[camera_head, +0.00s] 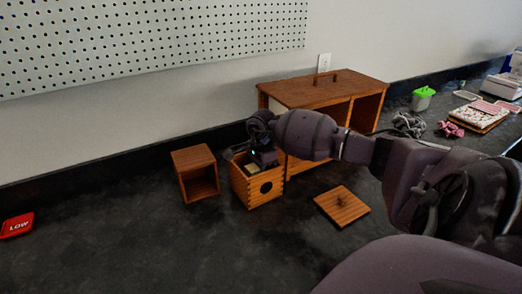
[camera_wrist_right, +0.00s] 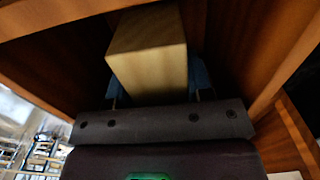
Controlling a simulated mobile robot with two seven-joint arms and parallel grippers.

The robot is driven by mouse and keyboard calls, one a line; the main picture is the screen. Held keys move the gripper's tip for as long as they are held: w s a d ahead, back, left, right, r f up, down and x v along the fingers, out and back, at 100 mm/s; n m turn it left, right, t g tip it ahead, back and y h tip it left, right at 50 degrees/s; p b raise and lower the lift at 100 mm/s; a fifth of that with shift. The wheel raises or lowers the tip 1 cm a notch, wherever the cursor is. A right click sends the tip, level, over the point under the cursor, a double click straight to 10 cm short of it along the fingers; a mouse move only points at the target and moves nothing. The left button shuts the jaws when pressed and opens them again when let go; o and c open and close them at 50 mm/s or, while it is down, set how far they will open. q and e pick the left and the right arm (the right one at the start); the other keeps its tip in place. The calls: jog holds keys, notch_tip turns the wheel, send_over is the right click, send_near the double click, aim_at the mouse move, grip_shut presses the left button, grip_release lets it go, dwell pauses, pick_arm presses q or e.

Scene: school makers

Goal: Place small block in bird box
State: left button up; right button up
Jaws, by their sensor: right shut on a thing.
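The bird box (camera_head: 266,188) is a wooden box with an open top and a round hole in its front. It stands on the dark counter, in front of the large wooden cabinet. My right gripper (camera_head: 262,158) reaches down into its open top. In the right wrist view, the gripper (camera_wrist_right: 158,82) is shut on the small block (camera_wrist_right: 148,42), a pale wooden block between blue fingertips. Wooden walls surround the block there. Whether the block touches the box floor cannot be told. My left gripper is not in view.
A small open wooden box (camera_head: 194,160) stands just left of the bird box. A square wooden lid with a knob (camera_head: 342,206) lies on the counter to the right. The large cabinet (camera_head: 320,92) stands close behind. A red "LOW" tray (camera_head: 17,225) is at far left.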

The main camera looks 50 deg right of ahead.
jog(key=shift+f, duration=0.3)
jog(key=shift+b, duration=0.3)
jog(key=shift+s+f, duration=0.1)
jog(key=shift+f, duration=0.2)
